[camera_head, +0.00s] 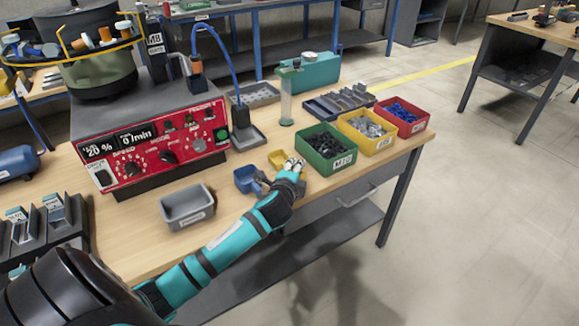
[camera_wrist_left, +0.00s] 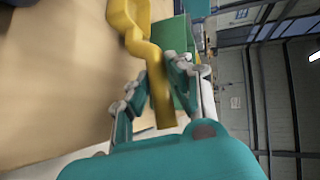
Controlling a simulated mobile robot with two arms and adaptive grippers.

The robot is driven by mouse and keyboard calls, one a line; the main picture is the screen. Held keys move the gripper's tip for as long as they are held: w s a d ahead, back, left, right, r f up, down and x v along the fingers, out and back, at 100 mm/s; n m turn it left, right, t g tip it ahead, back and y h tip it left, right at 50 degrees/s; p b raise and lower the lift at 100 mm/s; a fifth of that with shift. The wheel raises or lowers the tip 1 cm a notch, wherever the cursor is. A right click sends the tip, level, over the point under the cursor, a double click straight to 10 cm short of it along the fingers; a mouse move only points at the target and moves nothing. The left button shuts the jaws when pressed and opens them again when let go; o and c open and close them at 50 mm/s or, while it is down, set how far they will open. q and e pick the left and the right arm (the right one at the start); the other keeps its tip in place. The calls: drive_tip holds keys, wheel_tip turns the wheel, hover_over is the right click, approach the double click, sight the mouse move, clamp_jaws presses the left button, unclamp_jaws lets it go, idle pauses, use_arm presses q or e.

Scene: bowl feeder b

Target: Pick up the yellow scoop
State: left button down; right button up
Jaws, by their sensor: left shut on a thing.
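The yellow scoop (camera_head: 277,158) shows in the head view near the front edge of the table, between a blue container and the green bin. In the left wrist view the scoop (camera_wrist_left: 128,18) has its bowl at the top and its handle running down between my fingers. My left gripper (camera_head: 294,165) is at the scoop's handle. In the left wrist view my left gripper (camera_wrist_left: 154,88) is shut on the handle, with a finger on each side. Whether the scoop touches the table I cannot tell. My right gripper is not in view.
A green bin (camera_head: 327,169) stands close to the right of my gripper, with yellow (camera_head: 384,147) and red (camera_head: 416,129) bins beyond it. A blue container (camera_head: 246,186) and a grey tray (camera_head: 187,219) stand to the left. A red control box (camera_head: 148,175) stands behind.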

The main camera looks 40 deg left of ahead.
use_arm(q)
drive_tip(key=shift+r+p, duration=0.3)
drive_tip(key=shift+r, duration=1.65)
drive_tip(key=s+d+r, duration=0.1)
drive_tip(key=s+d, duration=0.9)
drive_tip(key=s, duration=0.2)
drive_tip(key=shift+d+b, duration=0.2)
drive_tip(key=shift+b, duration=0.1)
drive_tip(key=shift+s, duration=0.1)
